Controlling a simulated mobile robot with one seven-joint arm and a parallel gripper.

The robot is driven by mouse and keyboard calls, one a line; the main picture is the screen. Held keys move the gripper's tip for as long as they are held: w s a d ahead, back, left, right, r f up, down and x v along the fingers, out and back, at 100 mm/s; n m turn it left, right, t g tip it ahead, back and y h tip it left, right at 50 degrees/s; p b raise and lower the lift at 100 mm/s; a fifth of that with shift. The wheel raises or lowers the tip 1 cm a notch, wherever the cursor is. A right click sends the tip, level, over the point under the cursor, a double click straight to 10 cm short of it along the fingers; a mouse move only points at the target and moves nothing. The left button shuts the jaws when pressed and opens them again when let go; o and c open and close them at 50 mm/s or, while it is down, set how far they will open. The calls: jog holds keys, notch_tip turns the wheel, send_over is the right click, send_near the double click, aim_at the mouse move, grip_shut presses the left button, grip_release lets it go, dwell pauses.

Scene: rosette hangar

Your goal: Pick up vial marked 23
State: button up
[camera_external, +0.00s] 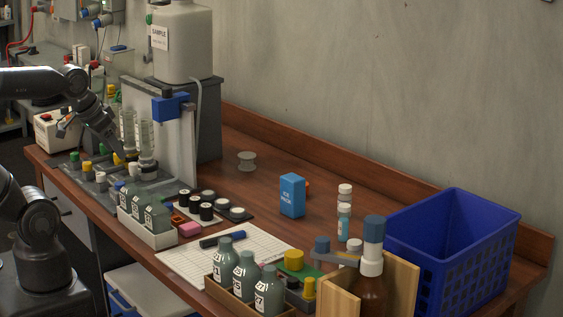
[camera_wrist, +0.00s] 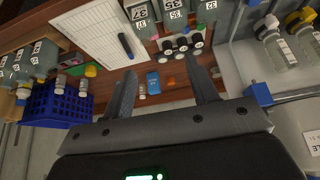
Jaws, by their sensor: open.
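Vials with grey-green bodies and white number labels stand in two racks. A wooden rack (camera_external: 209,288) at the front holds vials (camera_external: 243,276); the vial at its left end (camera_external: 222,262) has a label I cannot read surely, the others look like 25 and 27. A white rack (camera_external: 143,232) holds more vials (camera_external: 157,216), which show upside down at the top of the wrist view (camera_wrist: 175,12). I cannot tell surely which vial is 23. My gripper (camera_wrist: 161,70) is open and empty. In the external view it is at the back left, apart from both racks.
A gridded white sheet (camera_external: 185,264) with a dark blue marker (camera_external: 222,240) lies between the racks. A white upright panel (camera_external: 172,150) stands near my arm.

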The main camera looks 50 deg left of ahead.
jog(key=w+d+r+m, duration=0.1)
jog(key=w+d+r, duration=0.1)
jog(key=w, duration=0.4)
jog(key=w+d+r, duration=0.2)
jog(key=w, duration=0.5)
jog(key=m+g+h, duration=0.1)
jog(key=m+h, duration=0.1)
jog(key=m, duration=0.1)
send_over(347, 224)
jog(key=s+a, duration=0.3)
notch_tip(347, 224, down, 17)
jog(key=shift+m+g, duration=0.3)
jog(key=x, duration=0.5)
jog(key=shift+w+d+f, duration=0.1)
jog(key=shift+w+f, duration=0.05)
jog(key=shift+f, duration=0.15)
jog(key=x, duration=0.5)
jog(key=shift+w+f, duration=0.1)
jog(key=shift+f, duration=0.25)
jog(key=shift+c, duration=0.6)
